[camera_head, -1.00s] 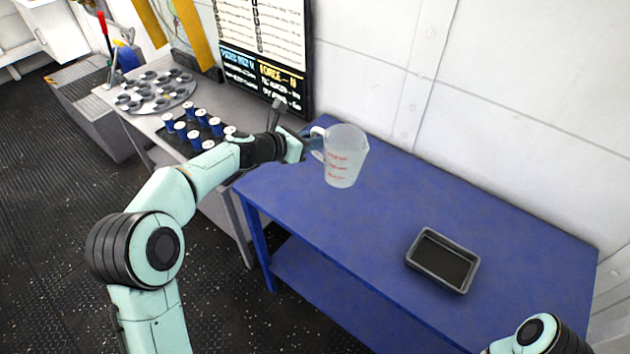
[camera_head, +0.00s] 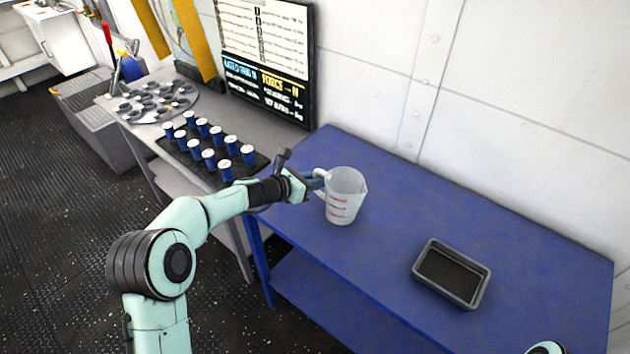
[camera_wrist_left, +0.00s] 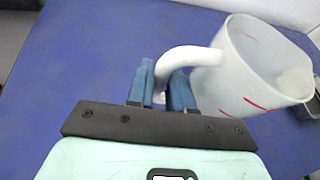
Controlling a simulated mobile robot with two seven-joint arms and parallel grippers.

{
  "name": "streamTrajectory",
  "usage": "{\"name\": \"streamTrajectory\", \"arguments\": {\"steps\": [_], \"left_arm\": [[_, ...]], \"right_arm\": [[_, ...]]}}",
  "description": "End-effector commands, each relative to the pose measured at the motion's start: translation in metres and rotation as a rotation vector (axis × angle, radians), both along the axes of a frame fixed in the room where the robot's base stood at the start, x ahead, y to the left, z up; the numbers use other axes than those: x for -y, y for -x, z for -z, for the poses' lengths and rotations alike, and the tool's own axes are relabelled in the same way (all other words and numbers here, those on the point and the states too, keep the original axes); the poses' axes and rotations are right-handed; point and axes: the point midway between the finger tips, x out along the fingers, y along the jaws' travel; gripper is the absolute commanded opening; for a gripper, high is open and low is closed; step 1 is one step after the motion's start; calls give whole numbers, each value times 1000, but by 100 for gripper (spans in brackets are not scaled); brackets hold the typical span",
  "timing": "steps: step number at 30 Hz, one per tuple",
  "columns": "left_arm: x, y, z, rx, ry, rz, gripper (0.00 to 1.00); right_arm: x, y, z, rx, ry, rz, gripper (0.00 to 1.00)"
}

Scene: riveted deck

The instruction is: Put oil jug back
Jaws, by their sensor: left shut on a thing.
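The oil jug (camera_head: 343,198) is a translucent white measuring jug with red marks and a handle on its left side. In the head view it is upright over the left part of the blue table; I cannot tell whether its base touches the top. My left gripper (camera_head: 318,181) is shut on the jug's handle. In the left wrist view, the blue fingers (camera_wrist_left: 163,88) close around the handle, and the jug body (camera_wrist_left: 255,65) is to their right. My right gripper is not in view.
A dark grey tray (camera_head: 451,273) sits on the right part of the blue table (camera_head: 385,215). Several blue-and-white cans (camera_head: 208,155) stand on a black mat to the left, beside a round tray of cups (camera_head: 158,103). A wall with a dark board (camera_head: 265,60) is behind.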

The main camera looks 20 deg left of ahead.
Motion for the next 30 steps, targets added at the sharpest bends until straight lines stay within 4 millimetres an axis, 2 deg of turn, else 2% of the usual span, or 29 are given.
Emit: {"name": "streamTrajectory", "arguments": {"steps": [3,4,6,17,20,30], "left_arm": [[0,0,1,1,1,0,0],[0,0,1,0,0,0,27],[0,0,1,0,0,0,46],[-2,2,-2,1,-1,-1,46],[-8,11,-6,2,-1,-2,46],[-44,67,-33,1,-3,-2,46]], "right_arm": [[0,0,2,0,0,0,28],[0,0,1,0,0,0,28],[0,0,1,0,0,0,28],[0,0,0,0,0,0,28],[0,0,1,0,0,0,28],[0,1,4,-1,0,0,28]]}}
